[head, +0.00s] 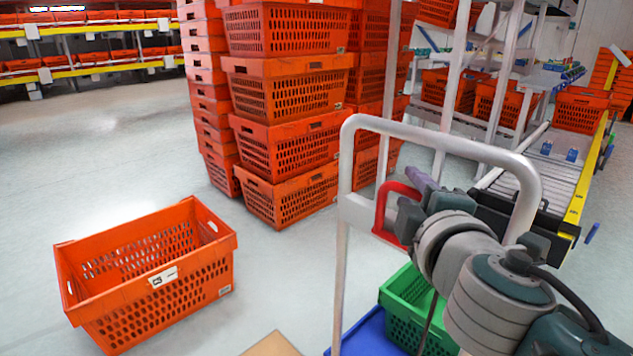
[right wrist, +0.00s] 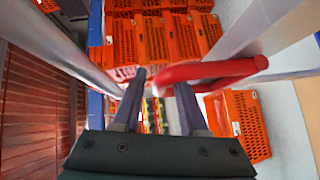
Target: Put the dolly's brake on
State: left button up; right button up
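The dolly has a pale grey tubular handle frame (head: 445,138) standing upright and a blue deck (head: 365,338) low down. A red brake lever (head: 381,212), shaped like a bent bar, is on the left post of the frame. My right gripper (head: 418,182) is beside the lever, inside the frame's outline. In the right wrist view, the red lever (right wrist: 215,72) crosses beyond the fingertips, its left end in line with the gap between them. The fingers (right wrist: 160,88) are apart; I cannot tell whether they touch the lever. My left gripper is out of view.
A green crate (head: 405,305) rests on the dolly's deck. An orange tote (head: 150,275) lies on the floor at left. Tall stacks of orange totes (head: 290,95) stand behind. A roller conveyor (head: 525,175) is at right. The floor at left is mostly clear.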

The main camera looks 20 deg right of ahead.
grip_shut()
dwell(1.2)
